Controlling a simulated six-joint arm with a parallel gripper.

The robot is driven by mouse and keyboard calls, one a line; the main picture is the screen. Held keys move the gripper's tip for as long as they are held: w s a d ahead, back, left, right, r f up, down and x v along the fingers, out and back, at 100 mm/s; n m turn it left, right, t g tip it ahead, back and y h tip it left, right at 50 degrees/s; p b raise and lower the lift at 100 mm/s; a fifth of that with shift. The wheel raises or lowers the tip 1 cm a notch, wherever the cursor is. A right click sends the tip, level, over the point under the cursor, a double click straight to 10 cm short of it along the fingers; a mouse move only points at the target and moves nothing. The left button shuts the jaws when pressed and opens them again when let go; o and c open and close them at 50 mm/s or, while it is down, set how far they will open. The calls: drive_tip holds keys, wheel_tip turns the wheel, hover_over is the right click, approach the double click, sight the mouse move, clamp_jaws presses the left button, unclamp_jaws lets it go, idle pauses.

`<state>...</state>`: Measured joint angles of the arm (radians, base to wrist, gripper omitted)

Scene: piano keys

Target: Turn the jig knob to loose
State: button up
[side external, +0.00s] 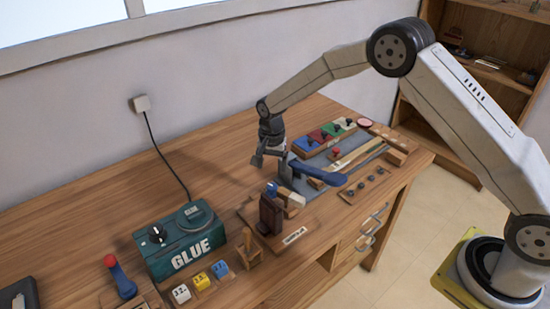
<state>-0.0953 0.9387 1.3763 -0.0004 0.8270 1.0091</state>
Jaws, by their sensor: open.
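A wooden jig with a dark brown upright block (270,216) stands near the front edge of the bench. A small blue part (271,188) sits at its top; I cannot tell for sure whether this is the jig knob. A pale label plate (294,236) lies in front, its words too small to read. My gripper (270,161) is open, pointing down above and behind the jig, apart from the blue part. Nothing shows between its fingers. The knob's setting cannot be read.
A blue lever (322,175) lies just right of my gripper, beside a grey tray with coloured blocks (324,133). A green glue box (185,243) with a black knob stands left. A wooden peg stand (249,250) is left of the jig. The back left bench is clear.

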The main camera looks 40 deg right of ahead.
sight(272, 186)
drive_tip(key=m, duration=0.4)
drive_tip(key=shift+m, duration=0.3)
drive_tip(key=shift+f, duration=0.1)
drive_tip(key=shift+f, duration=3.85)
clamp_jaws()
drive_tip(key=shift+n, duration=2.3)
